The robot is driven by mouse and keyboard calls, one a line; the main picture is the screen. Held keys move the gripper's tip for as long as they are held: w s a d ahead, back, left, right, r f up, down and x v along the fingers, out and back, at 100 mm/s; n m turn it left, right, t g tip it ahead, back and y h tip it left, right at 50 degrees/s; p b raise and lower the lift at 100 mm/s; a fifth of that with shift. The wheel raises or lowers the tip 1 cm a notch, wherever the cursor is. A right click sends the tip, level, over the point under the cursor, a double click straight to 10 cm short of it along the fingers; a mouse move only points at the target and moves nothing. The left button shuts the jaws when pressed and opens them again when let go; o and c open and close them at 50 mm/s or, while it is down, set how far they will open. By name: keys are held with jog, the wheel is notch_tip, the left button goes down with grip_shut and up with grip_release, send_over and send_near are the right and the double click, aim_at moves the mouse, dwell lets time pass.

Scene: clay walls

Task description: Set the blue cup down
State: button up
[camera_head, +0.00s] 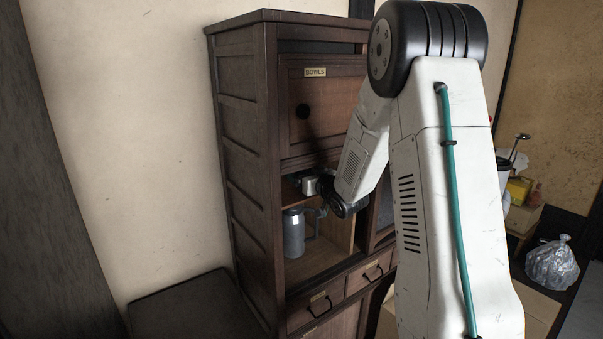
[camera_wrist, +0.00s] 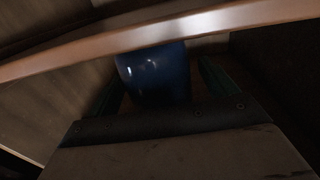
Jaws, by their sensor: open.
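In the wrist view the cup (camera_wrist: 155,75) shows dark blue and glossy, between the two dark fingers of my gripper (camera_wrist: 162,80). The fingers are apart, with a visible gap on the right side of the cup. A shelf edge hides part of the cup in the wrist view.
The tall dark wooden cabinet (camera_head: 245,150) has a closed door labelled BOWLS (camera_head: 315,72) above the compartment and drawers (camera_head: 322,303) below. A wooden edge (camera_wrist: 100,52) crosses the wrist view close to my gripper. A plastic bag (camera_head: 552,263) and boxes are at right.

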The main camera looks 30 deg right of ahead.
jog(key=s, duration=1)
jog(key=s+a+r+g, duration=0.2)
jog(key=s+a+g, duration=0.6)
jog(key=s, duration=0.9)
jog(key=s+a+r+g, duration=0.2)
jog(key=s+a+g, duration=0.6)
jog(key=s+a, duration=0.6)
jog(key=s, duration=0.2)
jog(key=shift+s+a+g+y, duration=0.3)
jog(key=shift+s+a+g, duration=0.1)
